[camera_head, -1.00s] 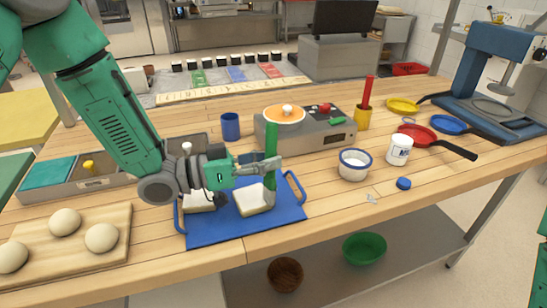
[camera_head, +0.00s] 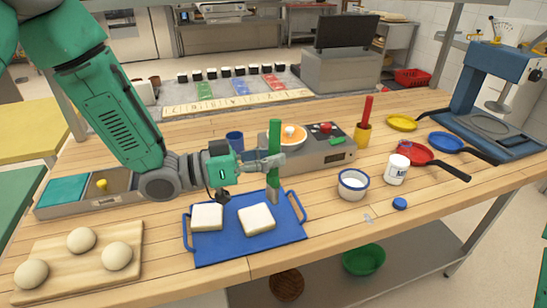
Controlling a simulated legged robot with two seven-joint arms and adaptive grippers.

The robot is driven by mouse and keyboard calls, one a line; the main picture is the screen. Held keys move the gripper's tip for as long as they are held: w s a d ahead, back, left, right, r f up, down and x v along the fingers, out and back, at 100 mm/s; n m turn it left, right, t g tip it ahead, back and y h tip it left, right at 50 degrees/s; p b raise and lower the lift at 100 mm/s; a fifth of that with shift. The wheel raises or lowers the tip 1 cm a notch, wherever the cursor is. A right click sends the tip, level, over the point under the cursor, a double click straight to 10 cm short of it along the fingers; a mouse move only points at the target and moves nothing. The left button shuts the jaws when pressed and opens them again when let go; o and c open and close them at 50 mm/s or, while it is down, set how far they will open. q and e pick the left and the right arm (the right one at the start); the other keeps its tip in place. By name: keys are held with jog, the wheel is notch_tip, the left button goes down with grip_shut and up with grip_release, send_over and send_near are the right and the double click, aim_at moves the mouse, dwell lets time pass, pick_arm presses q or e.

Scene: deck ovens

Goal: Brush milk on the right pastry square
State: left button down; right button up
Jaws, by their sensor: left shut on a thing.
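My left gripper (camera_head: 271,163) is shut on a brush with a green handle (camera_head: 274,140) and holds it upright, with the pale brush head (camera_head: 272,190) pointing down. The right pastry square (camera_head: 256,220) and the left pastry square (camera_head: 207,217) lie on a blue tray (camera_head: 220,248) with side handles. The brush head is over the tray, just behind and to the right of the right pastry square, and appears apart from it. A white bowl with a blue rim (camera_head: 352,185) stands right of the tray, with white contents. My right gripper is not in view.
A white jar (camera_head: 397,170) and a blue cap (camera_head: 400,203) are right of the bowl. A hot plate with an orange pan (camera_head: 287,136) stands behind the tray. A wooden board (camera_head: 75,268) with dough balls is at left. A blue cup (camera_head: 235,141) stands behind the gripper.

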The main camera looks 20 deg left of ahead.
pick_arm(q)
jog(key=shift+f, duration=0.1)
jog(key=shift+w+a, duration=0.1)
jog(key=shift+a, duration=0.1)
jog(key=a+p, duration=0.2)
jog(key=a, duration=0.7)
jog(key=shift+a, duration=0.35)
